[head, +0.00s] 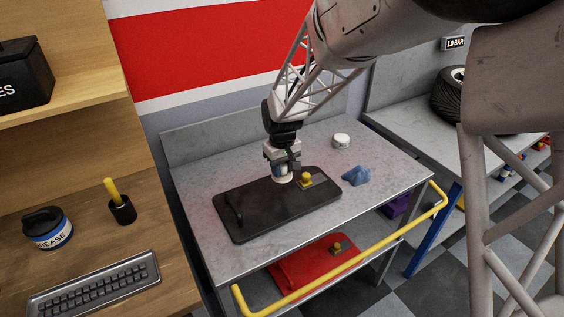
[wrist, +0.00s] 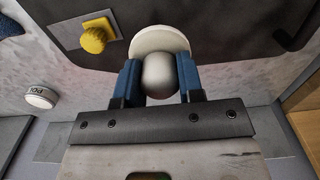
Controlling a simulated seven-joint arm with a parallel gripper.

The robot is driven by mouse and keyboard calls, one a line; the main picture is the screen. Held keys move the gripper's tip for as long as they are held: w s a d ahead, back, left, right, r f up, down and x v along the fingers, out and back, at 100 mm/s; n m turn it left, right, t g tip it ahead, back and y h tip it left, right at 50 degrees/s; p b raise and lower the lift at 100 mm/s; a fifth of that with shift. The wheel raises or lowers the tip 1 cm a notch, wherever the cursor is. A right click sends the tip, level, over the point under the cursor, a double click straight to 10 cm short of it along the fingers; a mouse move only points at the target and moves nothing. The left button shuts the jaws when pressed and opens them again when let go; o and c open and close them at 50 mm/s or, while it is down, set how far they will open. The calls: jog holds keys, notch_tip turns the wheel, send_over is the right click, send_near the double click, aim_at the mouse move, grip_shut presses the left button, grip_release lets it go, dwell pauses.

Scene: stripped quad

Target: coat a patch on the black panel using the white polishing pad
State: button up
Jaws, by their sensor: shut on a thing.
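The black panel (head: 262,212) lies flat on the grey metal bench top, with a handle at its left end and a yellow knob (head: 306,179) on a small plate near its right end. It also shows in the wrist view (wrist: 215,14). My gripper (head: 281,165) is over the panel's far side, left of the knob. In the wrist view its blue fingers (wrist: 160,82) are shut on the rounded grey grip of the white polishing pad (wrist: 160,40). The pad's white disc faces the panel; I cannot tell whether it touches. No coated patch shows clearly on the panel.
A small white tin (head: 341,140) and a blue cloth (head: 356,176) lie right of the panel on the bench (head: 205,187). A yellow rail (head: 345,255) runs along the front edge. A red panel (head: 300,272) is on the lower shelf. A wooden desk stands left.

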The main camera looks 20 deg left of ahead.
aim_at(283, 180)
jog(key=shift+f, duration=1.95)
jog(key=shift+s+a+f, duration=0.2)
jog(key=shift+a+f, duration=0.05)
jog(key=shift+f, duration=0.5)
jog(key=shift+s+a, duration=0.25)
jog(key=shift+c, duration=0.3)
jog(key=shift+s+a, duration=3.1)
jog(key=shift+w+d, duration=3.45)
jog(key=shift+d, duration=0.3)
jog(key=shift+s+d, duration=0.8)
jog(key=shift+s+a+r, duration=0.1)
jog(key=shift+s+a, duration=0.35)
jog(key=shift+s, duration=0.05)
jog(key=shift+s+a, duration=2.75)
jog(key=shift+s, duration=0.1)
jog(key=shift+s+a, duration=0.25)
jog(key=shift+a, duration=0.05)
jog(key=shift+w+d+f, duration=0.2)
jog(key=shift+w+d, duration=0.3)
jog(key=shift+w+d+r, duration=0.15)
jog(key=shift+w+d, duration=1.05)
jog(key=shift+d, duration=0.05)
jog(key=shift+w+d, duration=1.85)
jog(key=shift+w, duration=0.05)
jog(key=shift+r, duration=4)
